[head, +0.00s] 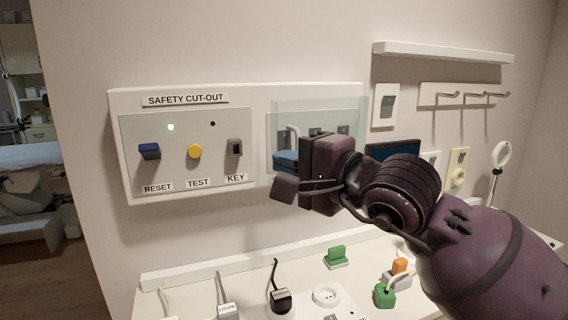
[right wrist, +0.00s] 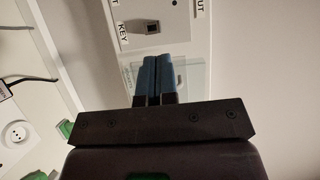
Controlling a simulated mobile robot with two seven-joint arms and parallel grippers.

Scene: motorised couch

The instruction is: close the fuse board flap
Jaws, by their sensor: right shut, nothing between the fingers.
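The fuse board flap (head: 318,108) is a clear panel on the right part of the white safety cut-out board (head: 250,97). Its top right corner overlaps the board's edge, and I cannot tell how far it stands off. My right gripper (head: 284,161) is in front of the flap's lower left part and hides much of it. In the right wrist view, the gripper's blue fingers (right wrist: 152,76) are shut together and empty, with the clear flap (right wrist: 191,75) beside and behind them. Contact between fingers and flap cannot be told. My left gripper is not in view.
Left of the flap are a blue reset switch (head: 149,152), a yellow test button (head: 194,151) and a key switch (head: 235,147). Below is a white ledge (head: 180,282) with plugs and sockets. A shelf (head: 445,53) and hooks (head: 465,95) are on the right.

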